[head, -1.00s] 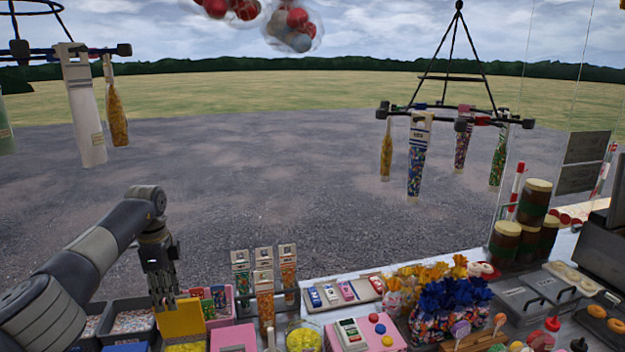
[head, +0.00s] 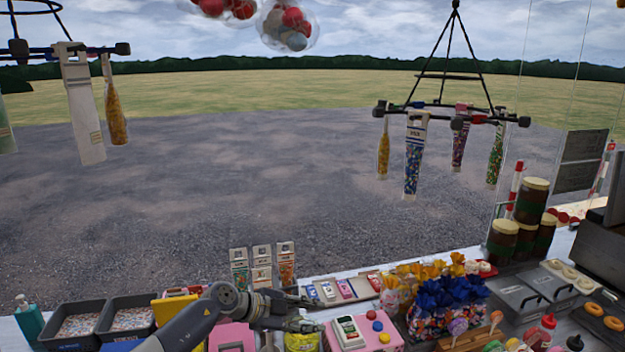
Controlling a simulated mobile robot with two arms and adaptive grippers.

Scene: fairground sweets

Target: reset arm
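My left arm comes in from the bottom edge and bends to the right over the counter. My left gripper (head: 312,312) points right, just above the counter items, beside the pink box with the card terminal. Its two fingers look spread apart, with nothing seen between them. The gripper and forearm hide part of the pink boxes and a yellow-filled tub (head: 302,342) beneath. My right gripper is not in view.
Two bins of sprinkles (head: 126,318) and a teal bottle (head: 28,318) stand at left. Tall sweet packets (head: 262,264) stand behind the gripper. A pink box (head: 385,338), bouquet-like sweets (head: 447,305) and jars (head: 503,240) stand to the right. Sweet bags hang from a carousel (head: 455,112).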

